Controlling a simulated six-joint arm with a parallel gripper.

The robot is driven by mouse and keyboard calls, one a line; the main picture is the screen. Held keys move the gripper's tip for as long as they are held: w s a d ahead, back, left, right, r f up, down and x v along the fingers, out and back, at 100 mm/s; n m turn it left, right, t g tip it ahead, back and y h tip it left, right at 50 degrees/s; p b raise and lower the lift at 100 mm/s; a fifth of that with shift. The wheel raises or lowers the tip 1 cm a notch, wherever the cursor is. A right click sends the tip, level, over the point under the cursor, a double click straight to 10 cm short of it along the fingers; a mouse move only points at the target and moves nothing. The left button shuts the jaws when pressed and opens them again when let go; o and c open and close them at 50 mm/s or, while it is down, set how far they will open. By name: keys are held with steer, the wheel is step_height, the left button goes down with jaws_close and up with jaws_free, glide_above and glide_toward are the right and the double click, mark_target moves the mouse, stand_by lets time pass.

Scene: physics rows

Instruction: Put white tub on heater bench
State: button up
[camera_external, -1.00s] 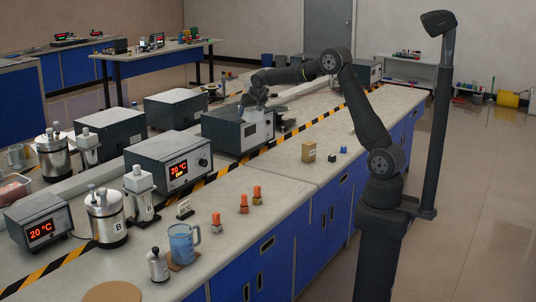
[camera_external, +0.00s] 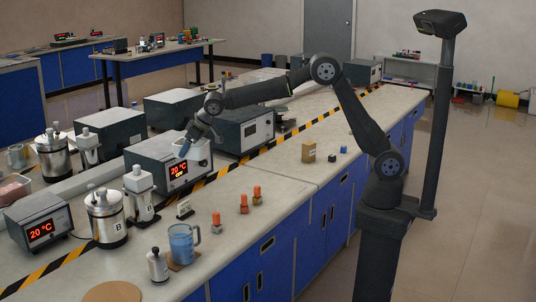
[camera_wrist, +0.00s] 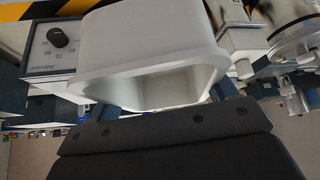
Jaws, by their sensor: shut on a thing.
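The white tub (camera_external: 200,153) is an open, empty-looking container with a thick rim. My gripper (camera_external: 186,147) is shut on it, with blue fingers at its sides in the wrist view (camera_wrist: 160,100). In the wrist view the tub (camera_wrist: 145,45) fills the upper middle, its opening facing the camera. In the external view the tub appears over the right end of a grey box with a red 20 °C display (camera_external: 168,160); I cannot tell whether they touch. Another 20 °C box (camera_external: 38,225) stands at front left. I cannot tell which one is the heater bench.
Metal vessels (camera_external: 107,220) and a white-topped vessel (camera_external: 139,190) stand in front of the middle box. A dark box (camera_external: 240,130) is behind the tub. A blue mug (camera_external: 183,245) and several orange-topped pieces (camera_external: 244,204) stand nearer. The bench top to the right is mostly clear.

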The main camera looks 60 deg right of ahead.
steer(key=s+a+n, duration=0.1)
steer(key=s+a, duration=0.3)
steer(key=a, duration=0.3)
step_height(320, 180, down, 11)
steer(key=shift+y, duration=0.3)
steer(key=a+f, duration=0.2)
steer(key=a, duration=0.1)
steer(key=s+a+f, duration=0.1)
steer(key=a+f, duration=0.1)
steer(key=a, duration=0.2)
steer(key=s+a+f, duration=0.1)
steer(key=a+f, duration=0.2)
steer(key=shift+s+a, duration=0.2)
steer(key=shift+a, duration=0.15)
steer(key=shift+f, duration=2)
steer(key=shift+f, duration=0.1)
steer(key=o, duration=1)
